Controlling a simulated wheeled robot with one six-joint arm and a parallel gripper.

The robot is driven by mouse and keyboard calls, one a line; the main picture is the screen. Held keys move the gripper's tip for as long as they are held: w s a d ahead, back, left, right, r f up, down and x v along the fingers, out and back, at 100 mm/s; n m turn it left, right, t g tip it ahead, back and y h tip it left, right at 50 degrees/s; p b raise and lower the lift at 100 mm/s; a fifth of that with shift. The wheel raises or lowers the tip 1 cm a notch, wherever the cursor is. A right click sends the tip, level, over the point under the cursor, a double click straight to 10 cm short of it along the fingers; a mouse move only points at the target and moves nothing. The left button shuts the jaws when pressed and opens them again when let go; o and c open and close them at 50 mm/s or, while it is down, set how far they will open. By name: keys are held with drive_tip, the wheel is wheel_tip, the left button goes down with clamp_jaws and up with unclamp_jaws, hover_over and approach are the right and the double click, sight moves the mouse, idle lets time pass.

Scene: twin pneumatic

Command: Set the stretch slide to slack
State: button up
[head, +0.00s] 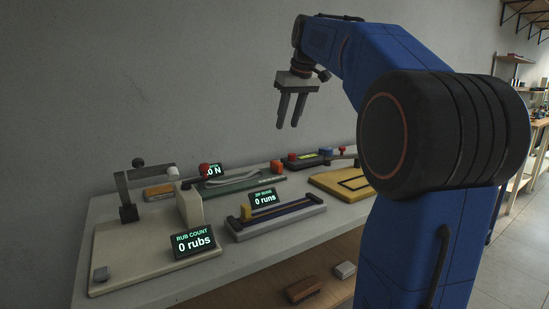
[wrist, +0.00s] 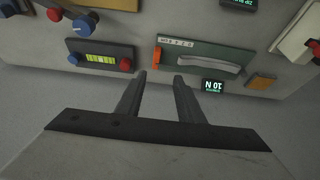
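A green board (wrist: 205,58) with a pale curved strip (wrist: 208,62), a small lettered scale and an orange-red slider (wrist: 156,56) at its left end shows in the wrist view. I take this slider for the stretch slide; its lettering is too small to read. A display (wrist: 213,86) beside the board ends in "0 N". In the head view the green board (head: 238,184) lies at the back of the bench, with the red piece (head: 277,166) at its right end. My gripper (head: 287,126) is open and empty, pointing down well above the board; its fingers also show in the wrist view (wrist: 160,82).
A rub rig with a "0 rubs" display (head: 194,241) stands front left, with a red-knobbed lever (head: 204,169). A rail device with a "0 runs" display (head: 264,198) lies in the middle. A yellow tray (head: 340,183) and a dark knobbed panel (head: 312,160) lie right. The wall stands close behind.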

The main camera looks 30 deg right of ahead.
sight(277, 162)
drive_tip(key=x, duration=0.5)
drive_tip(key=w+x, duration=0.1)
drive_tip(key=x, duration=0.5)
drive_tip(key=d+x, duration=0.1)
drive_tip(key=x, duration=0.5)
drive_tip(key=shift+w+r, duration=0.1)
drive_tip(key=shift+w, duration=0.1)
clamp_jaws()
